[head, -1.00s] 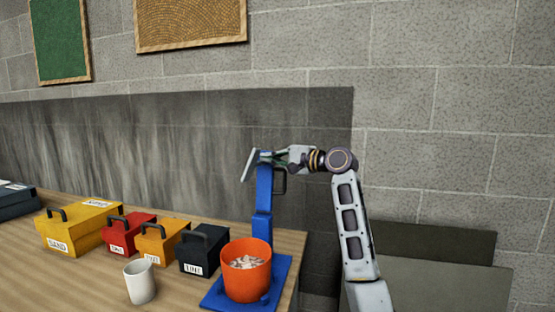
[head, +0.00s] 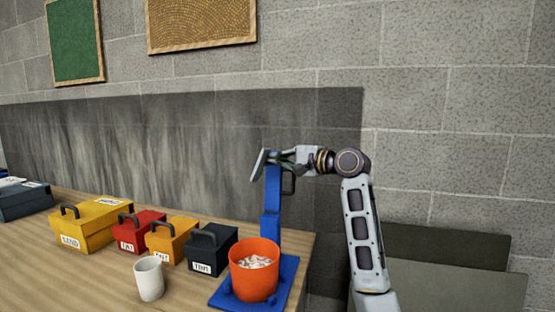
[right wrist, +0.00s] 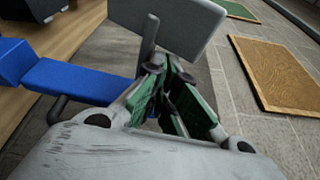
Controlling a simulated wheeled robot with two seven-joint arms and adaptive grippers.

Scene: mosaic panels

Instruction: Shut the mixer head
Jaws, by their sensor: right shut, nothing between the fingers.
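The blue mixer stands at the right end of the table, with its head (head: 273,190) raised upright above the column. A grey flat paddle (head: 258,164) sticks out at the top of the head, and a dark handle (head: 290,185) is on its right side. The orange bowl (head: 254,281) below holds pale pieces. My right gripper (head: 284,156) is shut and empty, beside the top of the head and behind the paddle. In the right wrist view its green-padded fingers (right wrist: 160,65) are close to the paddle (right wrist: 175,24); contact is unclear. My left gripper is out of view.
A white mug (head: 149,279) stands left of the bowl. Behind it are a black box (head: 207,252), an orange box (head: 170,242), a red box (head: 135,234) and a yellow box (head: 90,226). A block wall with framed boards is behind; space above the bowl is clear.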

